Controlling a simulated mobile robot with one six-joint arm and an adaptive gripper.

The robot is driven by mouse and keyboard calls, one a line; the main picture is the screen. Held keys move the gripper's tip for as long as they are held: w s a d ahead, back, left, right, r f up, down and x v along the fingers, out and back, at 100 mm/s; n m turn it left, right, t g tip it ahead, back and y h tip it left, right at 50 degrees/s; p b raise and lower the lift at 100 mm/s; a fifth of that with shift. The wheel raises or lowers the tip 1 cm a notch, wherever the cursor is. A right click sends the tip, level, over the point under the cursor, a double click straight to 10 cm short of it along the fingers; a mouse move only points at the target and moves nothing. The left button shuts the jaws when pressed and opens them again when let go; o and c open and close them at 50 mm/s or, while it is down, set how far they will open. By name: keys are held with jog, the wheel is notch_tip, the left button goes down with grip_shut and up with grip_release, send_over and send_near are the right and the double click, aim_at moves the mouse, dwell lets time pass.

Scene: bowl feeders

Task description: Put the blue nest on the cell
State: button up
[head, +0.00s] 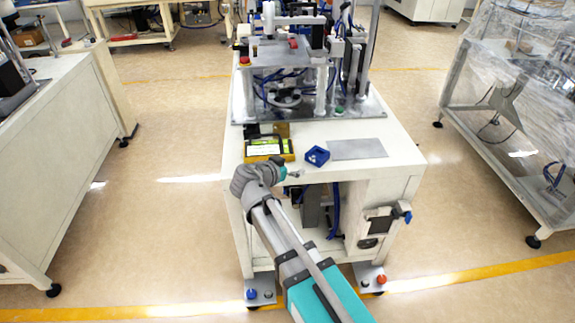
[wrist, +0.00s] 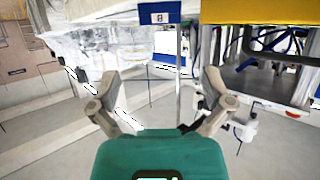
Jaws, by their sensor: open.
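The blue nest (head: 317,156) is a small blue block with a recess. It sits on the white bench top near its front edge, between a yellow case and a flat grey plate. The cell appears to be the machine (head: 290,55) on its metal base at the back of this bench. My gripper (head: 295,174) is at the bench's front edge, just left of and nearer than the nest. In the wrist view my gripper (wrist: 160,84) is open, with nothing between its fingers. A blue labelled block (wrist: 160,14), apparently the nest, shows beyond the fingertips, cut off by the top edge.
The yellow case (head: 268,149) stands left of the nest; a yellow surface (wrist: 260,10) fills the wrist view's top right. The grey plate (head: 357,149) lies bare to the right. A wrapped machine (head: 510,80) stands right, another bench (head: 60,150) left, with open floor between.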

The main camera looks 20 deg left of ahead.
dwell(0.3)
jog(key=shift+w, duration=0.1)
jog(key=w+d+f+g+h, duration=0.1)
jog(key=w+d+f+g, duration=0.15)
jog(key=d, duration=0.95)
jog(key=w+d+f+g+h, duration=0.15)
jog(key=d+f+g, duration=0.25)
jog(key=d, duration=0.8)
jog(key=s+d+f+n+g+y, duration=0.1)
jog(key=s+d+g+y, duration=0.1)
jog(key=d, duration=0.5)
jog(key=s+d+f+n+g+y, duration=0.1)
jog(key=s+d+f+g, duration=0.1)
jog(key=d, duration=0.5)
jog(key=s+d+f+g+y, duration=0.2)
jog(key=s+d, duration=0.2)
jog(key=d, duration=0.4)
jog(key=shift+s+n+y, duration=0.25)
jog(key=shift+n+y, duration=0.1)
jog(key=shift+n, duration=0.05)
jog(key=shift+g, duration=0.25)
